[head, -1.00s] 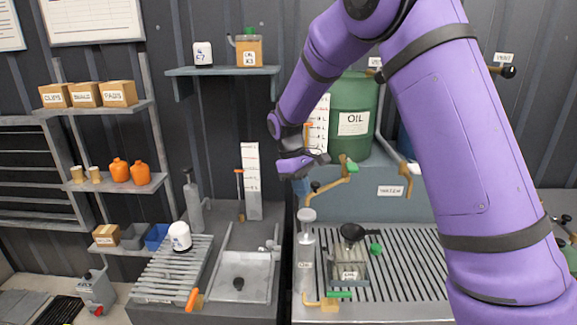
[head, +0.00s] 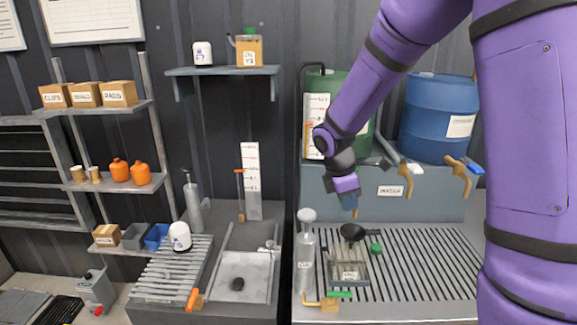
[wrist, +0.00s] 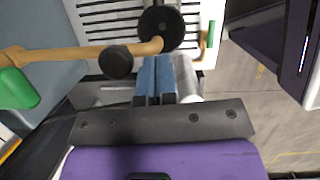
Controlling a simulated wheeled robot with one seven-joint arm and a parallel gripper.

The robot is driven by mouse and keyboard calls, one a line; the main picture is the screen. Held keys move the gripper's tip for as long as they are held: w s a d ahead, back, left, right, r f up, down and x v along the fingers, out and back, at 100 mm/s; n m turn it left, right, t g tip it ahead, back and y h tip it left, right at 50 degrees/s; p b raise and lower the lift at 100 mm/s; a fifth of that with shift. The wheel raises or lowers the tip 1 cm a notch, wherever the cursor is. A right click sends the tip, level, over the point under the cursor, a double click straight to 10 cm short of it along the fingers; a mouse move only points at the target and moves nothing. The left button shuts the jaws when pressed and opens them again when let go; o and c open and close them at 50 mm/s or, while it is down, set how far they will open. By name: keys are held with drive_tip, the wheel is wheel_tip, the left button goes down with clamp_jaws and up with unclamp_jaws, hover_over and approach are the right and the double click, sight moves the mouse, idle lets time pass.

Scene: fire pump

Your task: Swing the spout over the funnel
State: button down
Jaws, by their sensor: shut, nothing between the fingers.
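The brass spout with its green handle shows in the wrist view (wrist: 62,53), running in from the left. Its bent end overlaps the near rim of the black funnel (wrist: 160,22) in that picture; height between them is unclear. A black knob (wrist: 116,62) sits on the spout. In the head view my arm hides most of the spout; a brass bit (head: 355,213) shows just above the funnel (head: 353,231), which stands on a clear jug (head: 349,271). My gripper (head: 349,204) is shut and empty. Its blue fingertips (wrist: 155,75) are beside the knob and spout end; contact is unclear.
A grey-topped pump bottle (head: 306,255) stands left of the jug. Two brass taps (head: 406,178) (head: 459,174) hang to the right of my gripper. A green drum (head: 325,85) and blue drum (head: 440,115) stand behind. The slatted bench (head: 430,265) is clear at right.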

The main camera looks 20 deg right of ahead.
drive_tip(key=shift+s+d, duration=0.15)
drive_tip(key=shift+d, duration=0.2)
idle(0.3)
drive_tip(key=shift+r, duration=0.1)
drive_tip(key=s+v, duration=0.1)
drive_tip(key=v, duration=1.8)
drive_tip(key=shift+w+a+r, duration=0.15)
drive_tip(key=shift+w+r, duration=0.1)
drive_tip(key=shift+r, duration=0.2)
drive_tip(key=s+d+m+t+y, duration=0.1)
drive_tip(key=s+d+m+t, duration=0.1)
drive_tip(key=s+m, duration=0.5)
drive_tip(key=s+d+m+t+y, duration=0.2)
drive_tip(key=s+m, duration=0.6)
drive_tip(key=s, duration=0.8)
drive_tip(key=shift+s+d+m+t, duration=0.2)
drive_tip(key=shift+d+m+t, duration=0.15)
drive_tip(key=shift+t, duration=0.75)
